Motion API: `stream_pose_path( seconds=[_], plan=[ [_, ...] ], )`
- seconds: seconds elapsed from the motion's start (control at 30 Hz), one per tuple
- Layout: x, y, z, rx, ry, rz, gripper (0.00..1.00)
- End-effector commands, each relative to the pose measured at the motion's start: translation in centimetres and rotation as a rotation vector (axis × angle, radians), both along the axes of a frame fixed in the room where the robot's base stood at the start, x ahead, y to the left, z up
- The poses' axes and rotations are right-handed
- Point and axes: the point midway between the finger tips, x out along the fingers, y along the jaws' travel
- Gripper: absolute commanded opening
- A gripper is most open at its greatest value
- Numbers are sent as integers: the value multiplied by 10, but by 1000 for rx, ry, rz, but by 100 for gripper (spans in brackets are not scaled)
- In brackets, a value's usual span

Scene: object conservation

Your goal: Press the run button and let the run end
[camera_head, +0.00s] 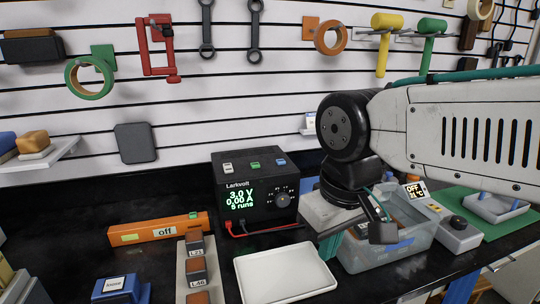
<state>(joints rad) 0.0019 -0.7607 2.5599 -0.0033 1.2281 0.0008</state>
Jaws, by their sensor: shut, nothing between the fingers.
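The black Larkvolt box (254,185) stands on the dark bench against the slatted wall. Its green display (239,199) reads 3.0 V, 0.00 A and 5 runs. A white, a green and a blue button (254,165) sit on its top; I cannot read which is the run button. A dial is on its front, with a red and a dark lead below. My gripper (357,238) is shut and empty, to the right of the box and over the near side of the clear bin. It is apart from the buttons, and its fingertips are partly hidden.
A white tray (284,273) lies in front of the box. An orange bar (150,231) marked off and a strip of labelled blocks (196,267) lie left. The clear bin (412,245) is under my arm, beside a grey unit (454,232) reading OFF. Tools hang on the wall.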

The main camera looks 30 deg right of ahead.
Motion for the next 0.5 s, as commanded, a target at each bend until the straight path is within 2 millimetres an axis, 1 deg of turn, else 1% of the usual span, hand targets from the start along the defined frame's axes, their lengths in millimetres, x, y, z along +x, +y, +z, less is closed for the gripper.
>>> stream_pose_path(
  seconds=[0.37,0.47,0.5],
  plan=[
    [1,0,1,3,-1,-1,0],
    [14,3,7,34,-11,-6,0],
    [25,5,11,58,-19,-10,0]
  ],
)
